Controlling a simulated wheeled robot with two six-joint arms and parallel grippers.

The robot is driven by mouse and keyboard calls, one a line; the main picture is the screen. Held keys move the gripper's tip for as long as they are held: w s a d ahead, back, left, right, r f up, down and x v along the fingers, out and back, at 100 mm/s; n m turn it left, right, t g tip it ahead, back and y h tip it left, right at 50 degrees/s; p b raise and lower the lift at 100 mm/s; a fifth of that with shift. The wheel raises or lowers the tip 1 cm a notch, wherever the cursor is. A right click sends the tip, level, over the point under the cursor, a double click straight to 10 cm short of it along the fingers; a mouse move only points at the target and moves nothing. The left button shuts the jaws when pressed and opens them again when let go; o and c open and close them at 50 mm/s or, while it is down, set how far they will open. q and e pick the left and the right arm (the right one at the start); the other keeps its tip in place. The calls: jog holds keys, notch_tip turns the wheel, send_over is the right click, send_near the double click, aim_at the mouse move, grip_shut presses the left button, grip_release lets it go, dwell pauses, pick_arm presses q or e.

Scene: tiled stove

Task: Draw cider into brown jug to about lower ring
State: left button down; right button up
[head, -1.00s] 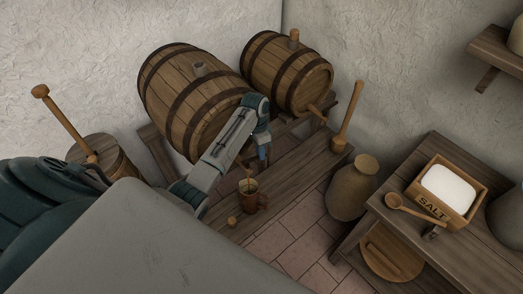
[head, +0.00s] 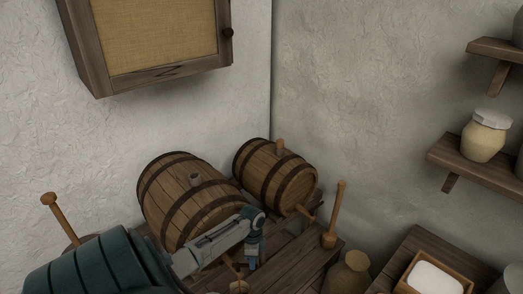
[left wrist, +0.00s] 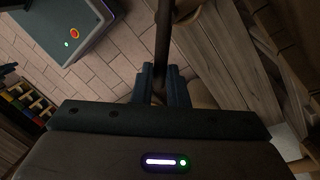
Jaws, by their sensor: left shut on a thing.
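The larger left barrel (head: 184,204) lies on its side on a wooden stand. A wooden tap (head: 231,266) shows low at its front, partly behind my arm. A brownish rim (head: 238,287) at the bottom edge appears to be the brown jug; its body, rings and cider level are out of view. My left gripper (head: 251,263) points down in front of the barrel, just right of the tap. In the left wrist view its fingers (left wrist: 160,82) are shut on a dark bar (left wrist: 163,40); I cannot tell whether this is part of the tap. My right gripper is not in view.
A smaller barrel (head: 276,178) with its own tap stands to the right. An upright wooden mallet (head: 334,218) stands on the bench (head: 300,262). A stoneware vessel (head: 350,273) and a salt box (head: 408,284) are at the lower right. A cabinet (head: 150,35) hangs above.

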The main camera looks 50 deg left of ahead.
pick_arm(q)
jog(key=shift+d+m, duration=0.1)
jog(key=shift+m, duration=0.2)
jog(key=c, duration=1.4)
grip_release()
jog(key=shift+c, duration=0.2)
notch_tip(320, 180, up, 11)
jog(key=w+a+b, duration=0.1)
jog(key=b, duration=0.1)
jog(key=shift+w+a+f, duration=0.2)
